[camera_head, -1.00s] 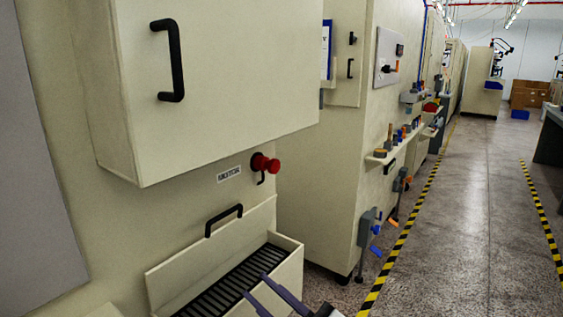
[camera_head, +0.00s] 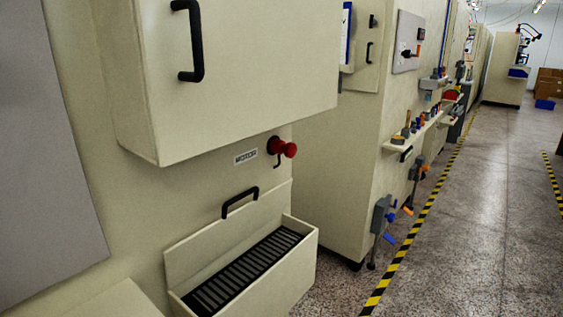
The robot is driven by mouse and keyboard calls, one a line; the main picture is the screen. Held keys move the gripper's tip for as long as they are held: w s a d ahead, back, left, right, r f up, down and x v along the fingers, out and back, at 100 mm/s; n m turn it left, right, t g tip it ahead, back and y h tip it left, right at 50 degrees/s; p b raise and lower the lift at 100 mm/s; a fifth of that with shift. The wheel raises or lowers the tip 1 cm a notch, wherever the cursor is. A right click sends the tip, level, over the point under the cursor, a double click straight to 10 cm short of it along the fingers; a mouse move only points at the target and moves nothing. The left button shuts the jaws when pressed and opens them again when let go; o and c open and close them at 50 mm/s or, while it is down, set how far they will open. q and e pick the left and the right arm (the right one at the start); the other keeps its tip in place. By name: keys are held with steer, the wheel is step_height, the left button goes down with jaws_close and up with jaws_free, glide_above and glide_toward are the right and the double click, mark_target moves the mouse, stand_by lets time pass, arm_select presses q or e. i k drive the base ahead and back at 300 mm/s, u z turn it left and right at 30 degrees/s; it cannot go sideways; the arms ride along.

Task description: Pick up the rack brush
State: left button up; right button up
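I cannot single out the rack brush with certainty. A small item with an upright tan handle (camera_head: 407,119) stands among other small tools on a narrow shelf (camera_head: 394,147) on the side of the cream machine at centre right; it may be a brush, but it is too small to tell. Neither of my grippers shows in the head view.
An open cream bin (camera_head: 302,269) with a dark slatted grate (camera_head: 245,272) juts out at the bottom centre. A red knob (camera_head: 287,149) sits above it. Grey brackets with orange and blue levers (camera_head: 382,213) stick out at right. The aisle floor (camera_head: 480,220) is clear.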

mark_target(409, 114)
steer(key=z, duration=1.9)
steer(key=i, duration=1.75)
steer(key=u, duration=1.7)
